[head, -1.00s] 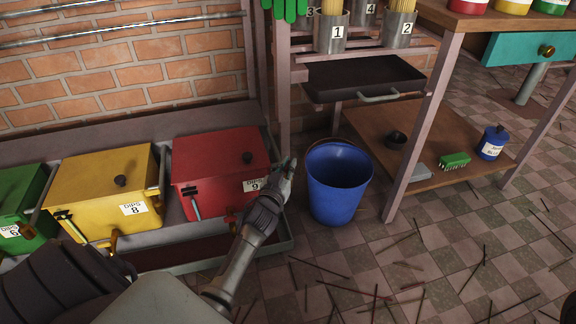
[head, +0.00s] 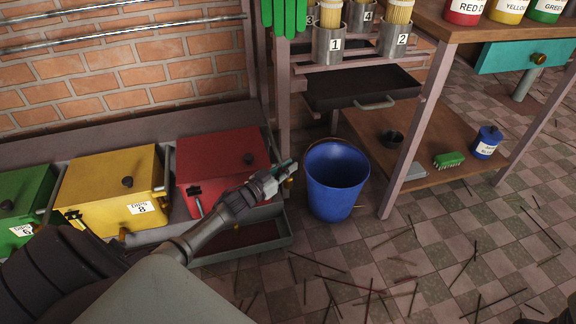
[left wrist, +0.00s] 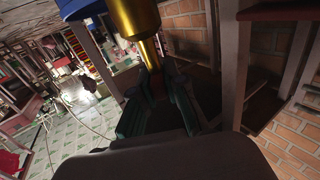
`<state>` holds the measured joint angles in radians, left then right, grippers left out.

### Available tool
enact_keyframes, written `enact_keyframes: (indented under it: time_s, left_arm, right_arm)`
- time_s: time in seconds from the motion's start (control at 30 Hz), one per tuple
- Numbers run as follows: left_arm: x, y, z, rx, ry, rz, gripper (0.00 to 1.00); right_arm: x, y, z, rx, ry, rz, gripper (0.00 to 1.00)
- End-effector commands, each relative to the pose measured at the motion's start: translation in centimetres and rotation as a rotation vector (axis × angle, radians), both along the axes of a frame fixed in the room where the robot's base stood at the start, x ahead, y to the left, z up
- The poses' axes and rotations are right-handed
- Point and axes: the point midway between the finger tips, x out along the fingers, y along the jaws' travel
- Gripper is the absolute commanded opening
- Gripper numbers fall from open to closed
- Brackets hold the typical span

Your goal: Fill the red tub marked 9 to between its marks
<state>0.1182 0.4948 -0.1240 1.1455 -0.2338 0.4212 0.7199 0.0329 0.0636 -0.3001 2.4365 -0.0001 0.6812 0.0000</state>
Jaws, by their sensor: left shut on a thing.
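The red tub (head: 222,160) stands at the right end of the row of tubs, its lid with a dark knob closed. A sight tube (head: 198,203) is on its front left; I cannot read the level or marks. My left gripper (head: 284,170) is at the tub's front right corner, its forearm hiding the 9 label and lower front. In the left wrist view the green-grey fingers (left wrist: 160,95) are shut around the narrow end of a brass-coloured piece (left wrist: 136,22). I cannot tell whether this is part of the tub. My right gripper is not in view.
A yellow tub (head: 112,182) and a green tub (head: 20,195) stand to the left. A drip tray (head: 240,252) runs below. A blue bucket (head: 336,185) stands just right of the gripper. Incense sticks litter the floor; a wooden shelf (head: 425,150) is beyond.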

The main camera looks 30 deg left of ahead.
Motion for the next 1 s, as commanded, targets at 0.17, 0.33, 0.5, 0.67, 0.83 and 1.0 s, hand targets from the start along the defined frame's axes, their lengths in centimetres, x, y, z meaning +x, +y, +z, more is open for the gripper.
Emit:
enact_keyframes:
  time_s: [0.17,0.33,0.5,0.67,0.83,1.0]
  left_arm:
    - [0.0,0.0,0.0,-0.001,-0.001,0.001,0.00]
    - [0.0,0.0,0.0,-0.001,0.000,0.002,0.37]
    - [0.0,0.0,0.0,0.000,0.000,0.002,0.38]
    - [-0.2,0.0,0.0,0.000,0.000,0.002,0.38]
    - [-2.1,0.4,-0.2,0.002,0.003,0.002,0.38]
    - [-5.6,1.0,-0.2,0.001,0.004,0.002,0.38]
  right_arm:
    - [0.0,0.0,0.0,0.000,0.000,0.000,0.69]
    - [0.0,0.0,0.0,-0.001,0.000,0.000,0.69]
    - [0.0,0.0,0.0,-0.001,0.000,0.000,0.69]
    - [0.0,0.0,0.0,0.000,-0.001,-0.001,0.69]
    - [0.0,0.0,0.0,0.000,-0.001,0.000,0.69]
    - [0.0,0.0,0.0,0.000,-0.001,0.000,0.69]
